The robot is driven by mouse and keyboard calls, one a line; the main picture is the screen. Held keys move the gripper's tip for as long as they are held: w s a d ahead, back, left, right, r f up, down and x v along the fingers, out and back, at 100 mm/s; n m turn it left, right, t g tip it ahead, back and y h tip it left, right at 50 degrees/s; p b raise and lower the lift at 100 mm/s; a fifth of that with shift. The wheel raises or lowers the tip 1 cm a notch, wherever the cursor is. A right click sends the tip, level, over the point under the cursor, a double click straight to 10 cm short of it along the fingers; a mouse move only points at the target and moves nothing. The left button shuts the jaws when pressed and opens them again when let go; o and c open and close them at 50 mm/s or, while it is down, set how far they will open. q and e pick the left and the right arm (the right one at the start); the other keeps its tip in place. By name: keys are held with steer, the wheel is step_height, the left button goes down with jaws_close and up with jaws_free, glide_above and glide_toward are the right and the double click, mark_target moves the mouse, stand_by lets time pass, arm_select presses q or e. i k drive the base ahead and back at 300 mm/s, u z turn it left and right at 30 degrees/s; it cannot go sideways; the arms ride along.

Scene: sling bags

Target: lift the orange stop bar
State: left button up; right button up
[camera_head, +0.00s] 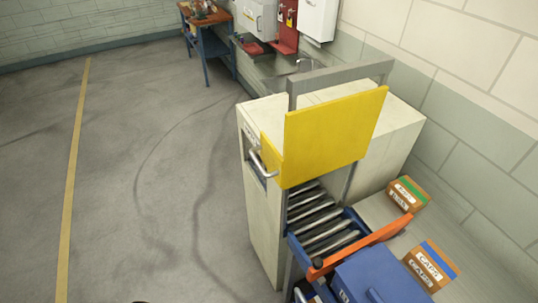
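The orange stop bar (365,246) lies slantwise across the near end of a short roller conveyor (325,228) with blue side rails. Its left end is low in the picture, beside a dark round knob, and its right end reaches up and to the right. A blue box-like thing (385,278) sits just in front of the bar, cut off by the bottom edge. Neither of my grippers is in view.
A yellow panel (330,135) hangs in a grey frame above the rollers, before a pale cabinet with a silver handle (262,164). Small labelled cartons (406,194) (430,266) stand at right. Open grey floor (150,190) lies left; a blue workbench (208,45) stands behind.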

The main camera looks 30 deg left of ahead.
mark_target(321, 267)
steer(key=k, duration=1.35)
steer(key=u, duration=0.45)
steer(key=i, duration=0.75)
steer(key=u, duration=0.55)
